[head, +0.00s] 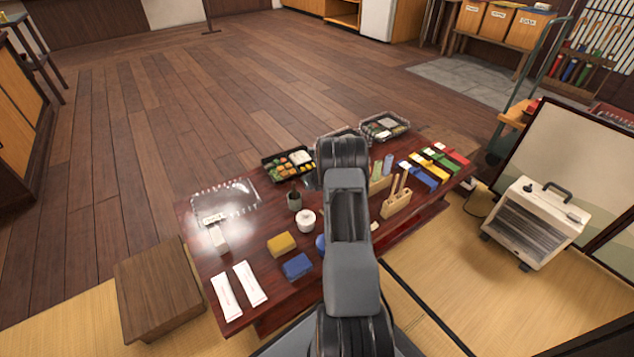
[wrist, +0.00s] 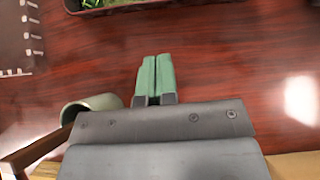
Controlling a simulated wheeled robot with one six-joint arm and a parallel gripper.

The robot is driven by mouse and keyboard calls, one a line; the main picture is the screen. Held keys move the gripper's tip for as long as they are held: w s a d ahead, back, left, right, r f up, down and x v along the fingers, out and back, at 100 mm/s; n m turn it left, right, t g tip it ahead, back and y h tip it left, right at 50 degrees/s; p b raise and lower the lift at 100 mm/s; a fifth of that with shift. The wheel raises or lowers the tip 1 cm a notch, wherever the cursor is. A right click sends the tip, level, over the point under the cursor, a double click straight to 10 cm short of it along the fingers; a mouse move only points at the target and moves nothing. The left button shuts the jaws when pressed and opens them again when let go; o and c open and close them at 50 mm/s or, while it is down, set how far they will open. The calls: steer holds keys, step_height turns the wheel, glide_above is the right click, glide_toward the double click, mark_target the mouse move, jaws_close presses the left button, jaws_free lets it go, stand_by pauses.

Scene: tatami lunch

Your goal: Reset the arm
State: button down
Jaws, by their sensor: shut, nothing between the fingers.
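My arm (head: 350,255) reaches forward from the bottom of the head view over the low red-brown table (head: 185,210). In the head view the arm hides my fingertips. In the wrist view my gripper (wrist: 154,75) shows two green fingertips pressed together with nothing between them. They are over a bare, glossy part of the table, which also shows in the wrist view (wrist: 225,60). A grey-green cup (wrist: 90,105) lies to the left of the fingers, apart from them, with a brown stick-like thing beside it.
A bento box (head: 288,165) and another tray (head: 384,127) stand at the table's far side. A yellow block (head: 281,243), a blue block (head: 297,266), a white pot (head: 306,221) and a wooden holder (head: 396,204) surround my arm. A heater (head: 535,222) stands at right.

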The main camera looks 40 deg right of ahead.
steer(key=p+v, duration=0.1)
steer(key=v, duration=0.6)
steer(key=shift+r+p, duration=0.3)
steer(key=s+a+r+n+g+y+p, duration=0.1)
steer(key=a+r+n+p, duration=0.5)
steer(key=r, duration=0.5)
steer(key=s+a+r+n+y+p, duration=0.15)
steer(key=a+r+n+p, duration=0.35)
steer(key=a+r, duration=0.5)
steer(key=a+r+n+g+y+p, duration=0.15)
steer(key=a+r+n+p, duration=0.4)
steer(key=r, duration=0.65)
steer(key=s+a+r+n+g+h+p, duration=0.1)
steer(key=s+a+r+n+p, duration=0.4)
steer(key=s+r+n+p, duration=0.4)
steer(key=s+a+r+n+g+h+p, duration=0.2)
steer(key=s+a+r+n+p, duration=0.3)
steer(key=r, duration=1.1)
steer(key=s+n+p, duration=0.3)
steer(key=s+n, duration=0.3)
steer(key=s, duration=0.2)
steer(key=shift+h+p, duration=0.3)
steer(key=shift+p, duration=0.1)
